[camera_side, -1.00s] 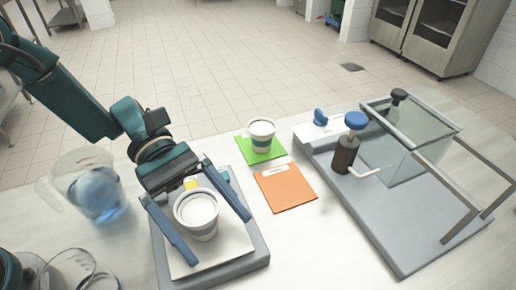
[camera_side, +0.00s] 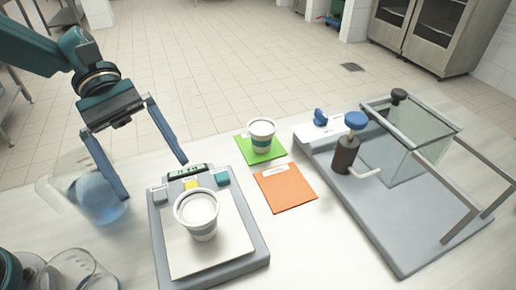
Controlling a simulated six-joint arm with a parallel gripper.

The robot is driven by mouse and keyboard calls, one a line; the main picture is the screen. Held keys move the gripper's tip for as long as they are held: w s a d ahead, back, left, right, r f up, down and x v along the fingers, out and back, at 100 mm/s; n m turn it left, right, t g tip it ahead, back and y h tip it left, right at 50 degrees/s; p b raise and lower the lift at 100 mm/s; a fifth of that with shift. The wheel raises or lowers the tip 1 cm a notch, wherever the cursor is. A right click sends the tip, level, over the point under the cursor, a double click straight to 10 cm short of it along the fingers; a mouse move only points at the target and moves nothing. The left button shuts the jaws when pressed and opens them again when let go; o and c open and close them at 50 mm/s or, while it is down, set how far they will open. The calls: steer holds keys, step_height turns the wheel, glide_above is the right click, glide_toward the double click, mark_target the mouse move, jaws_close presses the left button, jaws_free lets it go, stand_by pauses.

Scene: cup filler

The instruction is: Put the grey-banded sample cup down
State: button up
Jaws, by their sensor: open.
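A white sample cup (camera_side: 199,214) with a band near its base stands upright on the pale plate of a scale (camera_side: 214,257). The band looks grey-teal, but its exact colour is hard to tell. A second white cup (camera_side: 261,134) with a grey-green band stands upright on a green square (camera_side: 263,158). My gripper (camera_side: 155,180) is open and empty, above and to the left of the cup on the scale, apart from it. Its two blue fingers are spread wide.
An orange square (camera_side: 286,190) lies bare in front of the green one. A grey station (camera_side: 385,235) with a blue-topped pump (camera_side: 346,150) and a glass tank (camera_side: 415,140) stands at right. A jug (camera_side: 90,190) with blue contents and other glassware (camera_side: 75,272) stand at left.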

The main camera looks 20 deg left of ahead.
steer(key=s+a+r+m+t+y, duration=0.3)
steer(key=s+a+m+t+y, duration=0.4)
steer(key=a+m+t+y, duration=0.2)
steer(key=shift+s+a+m+t+y, duration=0.25)
steer(key=shift+m+t+y, duration=0.4)
steer(key=shift+m, duration=0.55)
